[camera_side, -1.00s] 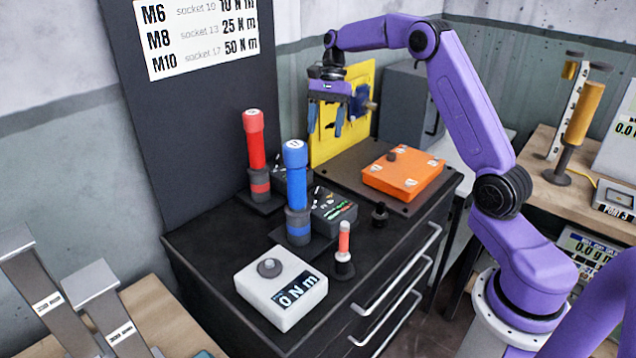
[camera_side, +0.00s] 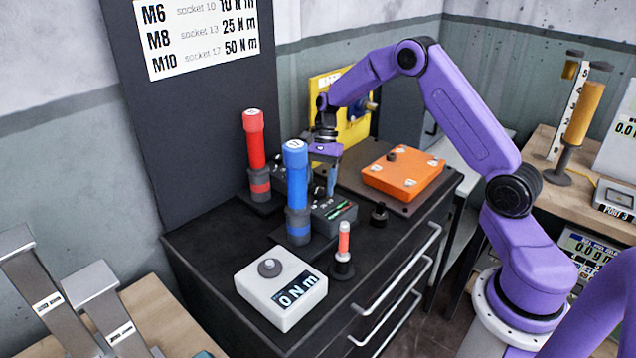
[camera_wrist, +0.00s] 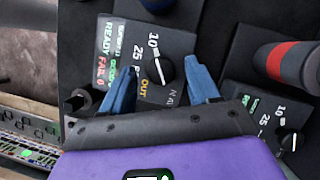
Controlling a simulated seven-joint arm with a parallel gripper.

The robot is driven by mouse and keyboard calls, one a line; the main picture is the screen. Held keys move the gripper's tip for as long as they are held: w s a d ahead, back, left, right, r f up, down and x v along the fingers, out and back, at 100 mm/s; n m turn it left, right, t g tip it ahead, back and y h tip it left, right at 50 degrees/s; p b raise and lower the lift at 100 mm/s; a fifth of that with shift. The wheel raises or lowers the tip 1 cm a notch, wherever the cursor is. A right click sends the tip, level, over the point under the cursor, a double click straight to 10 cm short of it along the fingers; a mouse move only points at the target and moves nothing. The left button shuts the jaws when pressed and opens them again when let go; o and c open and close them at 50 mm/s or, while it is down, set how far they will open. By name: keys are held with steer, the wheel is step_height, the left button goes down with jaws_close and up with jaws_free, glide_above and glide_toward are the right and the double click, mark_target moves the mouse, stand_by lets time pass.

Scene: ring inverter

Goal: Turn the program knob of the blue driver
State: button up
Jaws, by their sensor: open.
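The blue driver (camera_side: 297,190) stands upright in its holder on the black cabinet top. Its dark control box (camera_side: 335,213) is just right of it. In the wrist view the program knob (camera_wrist: 160,69) is a round black knob with a white pointer, on a panel marked 10 and 25, with READY and FAIL lettering beside it. My gripper (camera_wrist: 160,80) is open, its two blue fingertips on either side of the knob, apart from it as seen. In the side view my gripper (camera_side: 325,182) is low over the control box, partly behind the blue driver. Contact cannot be told.
The red driver (camera_side: 256,155) stands behind left with its own box; a second knob (camera_wrist: 289,140) shows in the wrist view. An orange block (camera_side: 402,175) lies right, a white torque tester (camera_side: 281,287) in front.

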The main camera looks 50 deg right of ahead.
steer(key=c, duration=1)
steer(key=shift+c, duration=0.2)
steer(key=shift+n, duration=0.4)
steer(key=n, duration=0.2)
steer(key=n+g, duration=0.1)
steer(key=shift+w+a+n+g+h, duration=0.15)
steer(key=shift+n+g+h, duration=0.15)
steer(key=shift+n+h, duration=0.1)
steer(key=n+h, duration=0.1)
steer(key=n, duration=0.2)
steer(key=shift+w+a+n+g, duration=0.1)
steer(key=shift+n+g, duration=0.2)
steer(key=shift+g, duration=0.1)
steer(key=n+h, duration=0.1)
steer(key=n, duration=0.2)
steer(key=shift+a+h, duration=0.1)
steer(key=shift+h, duration=0.2)
steer(key=shift+a+n+h, duration=0.1)
steer(key=shift+n+h, duration=0.6)
steer(key=shift+n, duration=1.6)
